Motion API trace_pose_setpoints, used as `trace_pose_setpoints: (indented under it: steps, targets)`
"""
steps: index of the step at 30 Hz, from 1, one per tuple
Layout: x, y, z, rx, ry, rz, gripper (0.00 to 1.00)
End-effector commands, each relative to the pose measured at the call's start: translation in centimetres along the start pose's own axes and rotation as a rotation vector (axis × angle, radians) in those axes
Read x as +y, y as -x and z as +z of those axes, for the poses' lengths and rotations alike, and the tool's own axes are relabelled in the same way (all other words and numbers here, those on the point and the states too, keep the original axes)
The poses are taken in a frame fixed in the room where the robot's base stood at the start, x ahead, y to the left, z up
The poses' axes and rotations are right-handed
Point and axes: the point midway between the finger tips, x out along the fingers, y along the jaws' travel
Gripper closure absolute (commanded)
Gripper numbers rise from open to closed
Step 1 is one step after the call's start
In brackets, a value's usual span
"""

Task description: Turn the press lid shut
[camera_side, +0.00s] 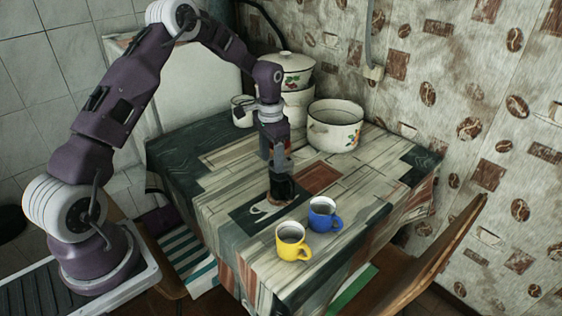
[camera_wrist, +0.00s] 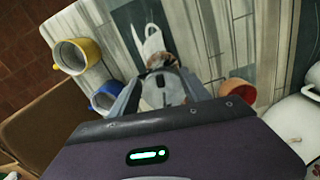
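A small dark press (camera_side: 281,189) stands upright on the patterned tablecloth, with a brownish rim at its foot. My gripper (camera_side: 277,168) is directly above it, pointing down, and hides its top and lid. In the wrist view my gripper's two fingers (camera_wrist: 160,88) stand apart on either side of a grey rounded shape, which may be the lid. A brownish part (camera_wrist: 162,58) shows just beyond the fingertips. I cannot tell whether the fingers touch the lid or how far it is turned.
A yellow mug (camera_side: 292,241) and a blue mug (camera_side: 324,214) stand close by, near the table's front edge. A white enamel pot (camera_side: 336,130), a lidded pot (camera_side: 289,72) and a white mug (camera_side: 242,113) stand at the back. The tablecloth (camera_side: 375,180) is clear to the right.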

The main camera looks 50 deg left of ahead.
Motion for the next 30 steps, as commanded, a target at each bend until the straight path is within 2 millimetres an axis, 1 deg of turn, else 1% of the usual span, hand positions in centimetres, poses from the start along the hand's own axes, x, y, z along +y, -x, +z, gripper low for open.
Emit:
trace_pose_setpoints:
  steps: [8, 11, 21, 24, 30]
  targets:
    - [0.0, 0.1, 0.0, 0.000, 0.001, 0.000, 0.45]
    - [-0.1, 0.9, -0.1, 0.002, 0.001, -0.002, 0.45]
    - [-0.1, 5.2, 0.0, 0.002, 0.001, -0.002, 0.45]
    - [0.0, 5.9, 0.0, 0.001, 0.001, -0.001, 0.45]
    - [0.0, 6.0, 0.0, 0.000, 0.001, 0.000, 0.45]
